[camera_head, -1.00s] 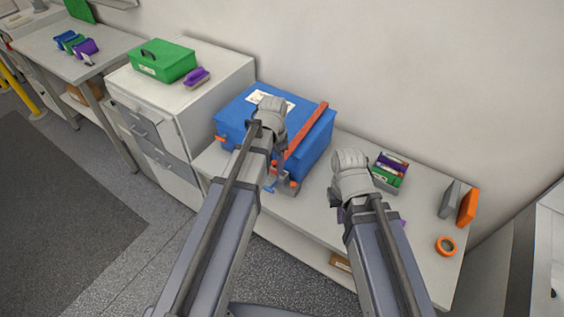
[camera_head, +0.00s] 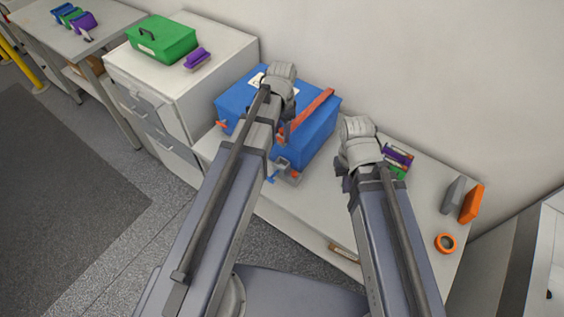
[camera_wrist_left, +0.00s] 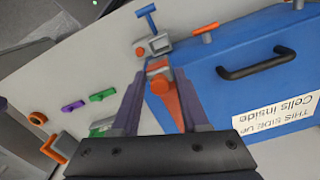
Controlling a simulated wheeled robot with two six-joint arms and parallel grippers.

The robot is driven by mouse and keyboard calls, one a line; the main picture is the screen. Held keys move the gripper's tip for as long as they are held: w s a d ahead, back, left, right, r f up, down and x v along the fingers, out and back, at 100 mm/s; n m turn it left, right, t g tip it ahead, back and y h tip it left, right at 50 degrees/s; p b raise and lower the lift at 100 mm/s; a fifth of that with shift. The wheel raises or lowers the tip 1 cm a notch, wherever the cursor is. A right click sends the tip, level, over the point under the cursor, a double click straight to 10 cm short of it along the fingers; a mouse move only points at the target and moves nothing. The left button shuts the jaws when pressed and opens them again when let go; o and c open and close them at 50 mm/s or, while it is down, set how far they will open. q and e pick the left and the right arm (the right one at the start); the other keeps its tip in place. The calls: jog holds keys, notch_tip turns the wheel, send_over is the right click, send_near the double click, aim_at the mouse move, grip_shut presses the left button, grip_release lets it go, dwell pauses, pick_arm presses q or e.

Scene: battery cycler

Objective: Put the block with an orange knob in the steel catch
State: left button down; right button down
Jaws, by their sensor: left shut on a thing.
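A blue box (camera_head: 238,103) stands on the bench, with an orange strap (camera_head: 316,106) slanting across its right side. The strap also shows between my left fingers in the left wrist view (camera_wrist_left: 171,100). At its end is a small grey block with an orange knob (camera_wrist_left: 159,84). My left gripper (camera_wrist_left: 158,72) is shut on this block; the arm partly hides it in the head view. The steel catch (camera_wrist_left: 155,45), with a blue T-handle, lies just beyond the fingertips. It shows at the box's front in the head view (camera_head: 284,168). My right gripper (camera_head: 345,180) is beside the box; its jaws are hidden.
A green case (camera_head: 160,42) and a purple item (camera_head: 197,59) stand on the drawer cabinet at left. Small coloured items (camera_head: 397,158), grey and orange panels (camera_head: 470,203) and an orange ring (camera_head: 446,243) are on the bench's right.

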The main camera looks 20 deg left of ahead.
pick_arm(q)
jog(key=b, duration=0.9)
send_over(282, 158)
jog(key=s, duration=0.2)
jog(key=f, duration=1)
jog(key=shift+d+f, duration=0.25)
jog(key=shift+f, duration=0.05)
jog(key=shift+f, duration=0.1)
notch_tip(282, 158, down, 4)
jog(key=b, duration=0.4)
jog(key=shift+r, duration=0.2)
jog(key=shift+f, duration=0.15)
jog(key=shift+c, duration=2)
grip_release()
